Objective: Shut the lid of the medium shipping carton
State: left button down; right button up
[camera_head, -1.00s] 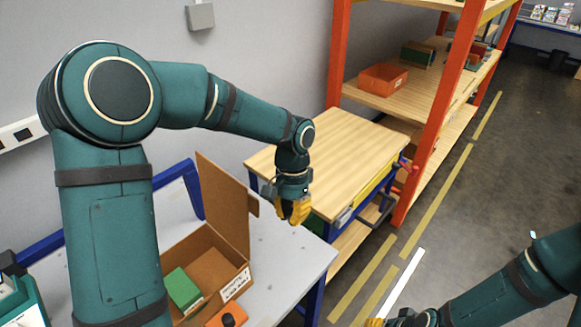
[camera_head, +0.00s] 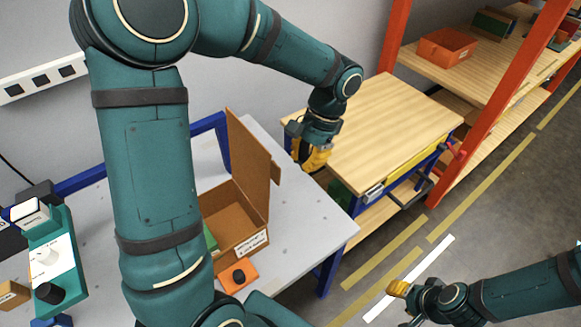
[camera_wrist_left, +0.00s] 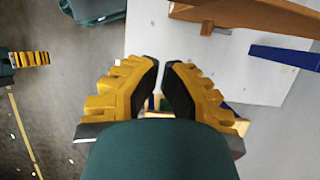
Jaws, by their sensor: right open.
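The medium shipping carton (camera_head: 222,207) stands on the grey table. Its lid (camera_head: 254,170) is up, standing roughly upright on the carton's right side. A green item (camera_head: 210,238) shows inside; my left arm hides part of the carton. Part of the cardboard (camera_wrist_left: 250,14) shows at the top of the left wrist view. My left gripper (camera_head: 313,160) is to the right of the lid, apart from it and pointing down. In the left wrist view its fingers (camera_wrist_left: 161,66) have a narrow gap with nothing seen between them. My right gripper (camera_head: 400,305) is open and empty over the floor.
An orange block with a black knob (camera_head: 238,277) sits in front of the carton. A teal device (camera_head: 55,255) stands at the table's left. A wooden-topped bench (camera_head: 375,130) and an orange-posted shelf (camera_head: 460,120) stand to the right. The floor aisle is clear.

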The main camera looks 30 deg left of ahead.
pick_arm(q)
jog(key=s, duration=0.1)
jog(key=s+a, duration=0.1)
jog(key=s, duration=0.1)
jog(key=shift+s+a, duration=0.25)
jog(key=shift+s, duration=0.15)
